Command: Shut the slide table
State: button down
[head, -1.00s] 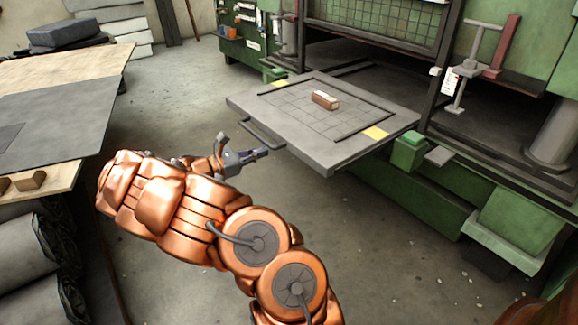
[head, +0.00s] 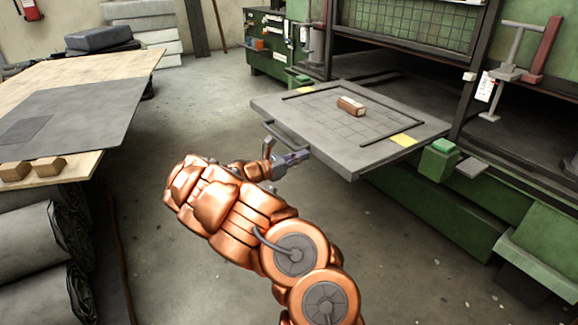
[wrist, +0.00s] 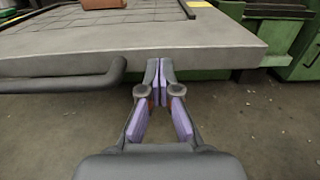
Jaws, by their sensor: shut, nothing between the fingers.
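The slide table (head: 350,160) is a grey slab that sticks out from the green machine, with a grid and raised strips on top. It also shows in the wrist view (wrist: 130,44). Its bar handle (head: 283,138) runs along the front edge; in the wrist view the handle (wrist: 70,82) ends just left of my fingers. My gripper (head: 306,155) is shut and empty, its fingertips (wrist: 159,62) at the table's front edge, right of the handle. I cannot tell whether they touch the edge. A brown block (head: 350,106) with a pale top lies on the table.
The green machine (head: 420,190) has a dark opening behind the table. A green block (head: 440,160) stands by the table's right side. A workbench with a dark sheet (head: 75,105) is at left, above grey rolls (head: 35,235). The floor between is clear.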

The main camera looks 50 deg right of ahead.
aim_at(319, 149)
jog(key=b+x, duration=0.1)
jog(key=x, duration=0.2)
jog(key=shift+d+f, duration=0.15)
jog(key=shift+d, duration=0.05)
jog(key=shift+s+d+b, duration=0.2)
jog(key=shift+d+b, duration=0.15)
jog(key=shift+d, duration=0.15)
jog(key=shift+d, duration=0.1)
